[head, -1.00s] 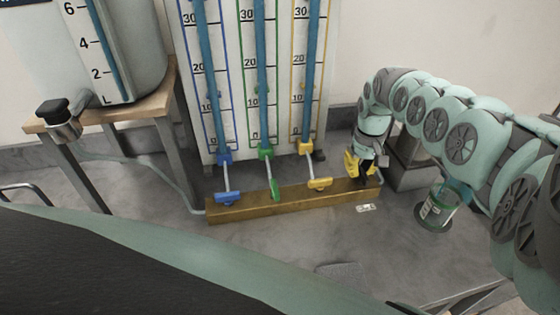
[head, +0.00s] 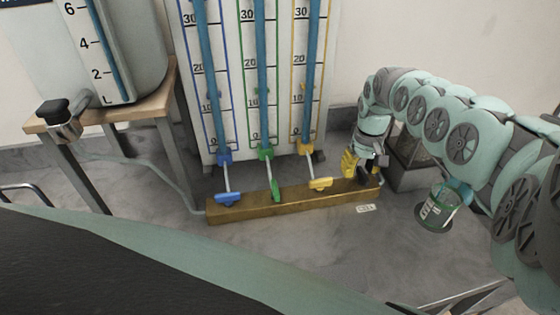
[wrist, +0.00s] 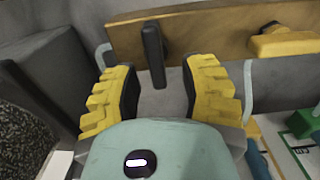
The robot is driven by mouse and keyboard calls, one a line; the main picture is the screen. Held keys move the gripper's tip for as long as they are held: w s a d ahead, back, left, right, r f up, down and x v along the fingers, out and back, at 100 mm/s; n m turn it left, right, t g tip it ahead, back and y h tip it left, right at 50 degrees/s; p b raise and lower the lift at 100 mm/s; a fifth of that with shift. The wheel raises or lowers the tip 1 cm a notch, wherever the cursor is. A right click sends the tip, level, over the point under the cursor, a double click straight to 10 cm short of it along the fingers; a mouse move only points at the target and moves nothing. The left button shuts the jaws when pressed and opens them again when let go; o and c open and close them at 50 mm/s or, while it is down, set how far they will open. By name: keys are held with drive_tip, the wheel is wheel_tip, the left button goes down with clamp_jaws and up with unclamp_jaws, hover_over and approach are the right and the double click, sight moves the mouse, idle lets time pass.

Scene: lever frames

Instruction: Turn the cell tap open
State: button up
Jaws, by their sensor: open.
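A black lever handle (wrist: 152,55) sits on the front of a wooden beam in the wrist view; it looks like the cell tap, but no label shows on it. It hangs straight down in that picture, across the beam. My gripper (wrist: 160,84) is open, with its yellow fingers to either side of the handle's lower end and a gap at each side. Whether they touch it cannot be told. In the head view my gripper (head: 350,164) is at the right end of the beam (head: 290,203) and largely hides the tap there.
Blue (head: 228,199), green (head: 275,190) and yellow (head: 320,183) taps stand along the beam, left of my gripper, below the gauge tubes. The yellow handle also shows in the wrist view (wrist: 285,42). A grey block (head: 412,160) stands close right. A label (head: 365,208) lies on the floor in front.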

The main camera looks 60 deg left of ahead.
sight(361, 168)
wheel_tip(361, 168, up, 12)
idle(0.5)
drive_tip(key=shift+f, duration=0.1)
